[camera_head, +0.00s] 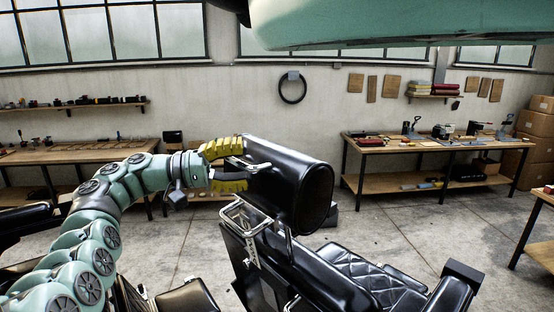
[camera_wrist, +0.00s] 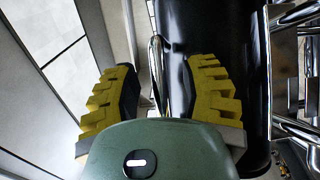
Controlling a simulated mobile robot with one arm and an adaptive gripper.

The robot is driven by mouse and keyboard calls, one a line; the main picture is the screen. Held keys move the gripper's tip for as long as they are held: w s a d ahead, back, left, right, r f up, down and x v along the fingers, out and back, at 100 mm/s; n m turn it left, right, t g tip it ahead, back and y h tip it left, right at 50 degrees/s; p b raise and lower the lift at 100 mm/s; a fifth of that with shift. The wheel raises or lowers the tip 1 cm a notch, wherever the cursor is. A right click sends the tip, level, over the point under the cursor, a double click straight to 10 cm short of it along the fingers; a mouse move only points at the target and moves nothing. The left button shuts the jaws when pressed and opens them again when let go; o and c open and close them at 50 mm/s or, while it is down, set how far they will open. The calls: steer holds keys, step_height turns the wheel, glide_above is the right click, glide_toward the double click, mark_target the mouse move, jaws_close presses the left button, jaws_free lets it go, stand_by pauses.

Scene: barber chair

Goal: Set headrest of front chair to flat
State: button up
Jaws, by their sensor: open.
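The black padded headrest (camera_head: 290,185) of the front chair sits on a chrome bracket (camera_head: 243,218) above the black backrest (camera_head: 262,262). It looks tilted, with its rounded end facing me. A thin chrome lever (camera_head: 252,166) sticks out at its left side. My gripper (camera_head: 243,168) has yellow fingers, open, at the headrest's left side. In the wrist view my gripper (camera_wrist: 160,85) has one finger left of the chrome lever (camera_wrist: 157,70) and the other against or just over the headrest (camera_wrist: 222,40). The lever stands between the fingers; whether either touches it I cannot tell.
The quilted seat (camera_head: 350,270) and an armrest (camera_head: 455,290) of the chair lie below right. A workbench (camera_head: 420,146) with tools stands behind on the right, another workbench (camera_head: 85,152) on the left. Bare concrete floor (camera_head: 400,225) lies between the chair and the right bench.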

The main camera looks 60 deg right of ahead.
steer(key=shift+o, duration=0.4)
steer(key=shift+w, duration=0.1)
jaws_close()
